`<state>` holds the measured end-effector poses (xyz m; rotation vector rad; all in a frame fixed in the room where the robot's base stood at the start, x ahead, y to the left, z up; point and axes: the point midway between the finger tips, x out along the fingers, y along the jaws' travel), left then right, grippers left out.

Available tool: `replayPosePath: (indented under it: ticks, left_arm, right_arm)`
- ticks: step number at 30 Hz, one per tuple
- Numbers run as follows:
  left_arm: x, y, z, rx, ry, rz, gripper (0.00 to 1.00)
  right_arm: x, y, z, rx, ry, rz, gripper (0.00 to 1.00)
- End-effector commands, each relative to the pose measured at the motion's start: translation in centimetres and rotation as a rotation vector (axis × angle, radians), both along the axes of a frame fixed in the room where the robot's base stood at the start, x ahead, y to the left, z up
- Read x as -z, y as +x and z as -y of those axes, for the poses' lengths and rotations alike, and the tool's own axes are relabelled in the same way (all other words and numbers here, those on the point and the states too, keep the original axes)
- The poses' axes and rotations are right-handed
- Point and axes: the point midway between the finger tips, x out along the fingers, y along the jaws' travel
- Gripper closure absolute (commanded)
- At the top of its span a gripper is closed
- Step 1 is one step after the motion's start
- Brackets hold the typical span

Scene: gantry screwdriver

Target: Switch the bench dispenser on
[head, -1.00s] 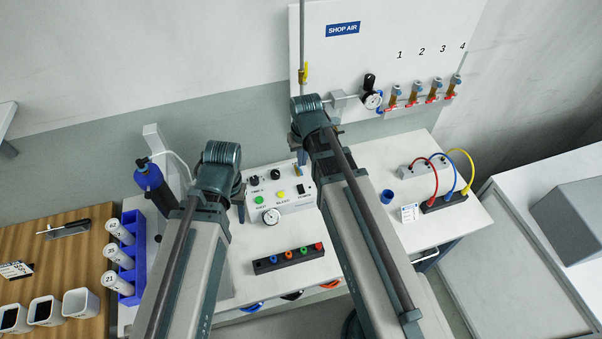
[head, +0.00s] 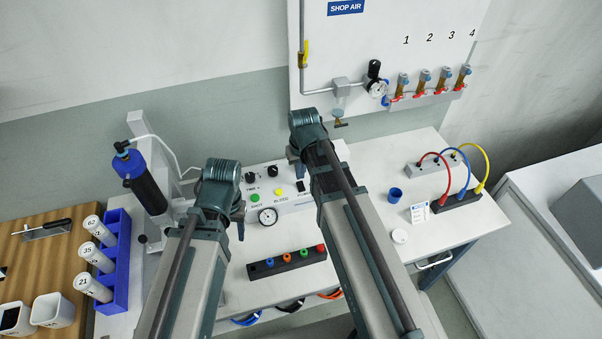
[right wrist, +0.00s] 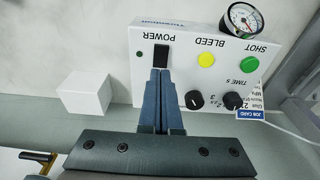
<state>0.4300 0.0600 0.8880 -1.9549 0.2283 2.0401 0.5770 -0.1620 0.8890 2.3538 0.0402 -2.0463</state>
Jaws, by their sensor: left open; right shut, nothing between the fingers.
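The bench dispenser (head: 296,208) is a white box on the bench, with a gauge, green SHOT and yellow BLEED buttons and two dark knobs on its panel. Its black POWER rocker switch (right wrist: 161,57) shows in the right wrist view. My right gripper (right wrist: 160,73) is shut and empty, its fingertips at the lower edge of the switch in that view; I cannot tell whether they touch. In the head view my right gripper (head: 297,166) is by the dispenser's back right, partly hidden by its arm. My left gripper (head: 240,216) is open near the dispenser's left end.
A dark block with coloured fittings (head: 286,262) lies in front. A blue cup (head: 395,195) and a cable block (head: 457,202) stand to the right. A small white block (right wrist: 86,94) is beside the dispenser.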

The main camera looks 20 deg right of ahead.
Motion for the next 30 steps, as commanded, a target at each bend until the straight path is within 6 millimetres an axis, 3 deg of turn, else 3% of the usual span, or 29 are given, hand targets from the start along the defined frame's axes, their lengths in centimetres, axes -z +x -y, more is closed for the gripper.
replayPosePath:
  ticks: [1,6,30]
  left_arm:
    - [1.4,0.0,0.0,0.0,0.0,0.0,0.5]
    - [2.7,0.0,0.0,0.0,0.0,0.0,0.5]
    - [3.2,0.0,0.0,0.0,0.0,0.0,0.5]
  right_arm:
    - [1.4,0.2,0.0,0.0,0.0,0.0,1.0]
    - [2.7,0.4,0.0,0.0,0.0,0.0,1.0]
    - [3.2,0.4,0.0,0.0,0.0,-0.003,1.0]
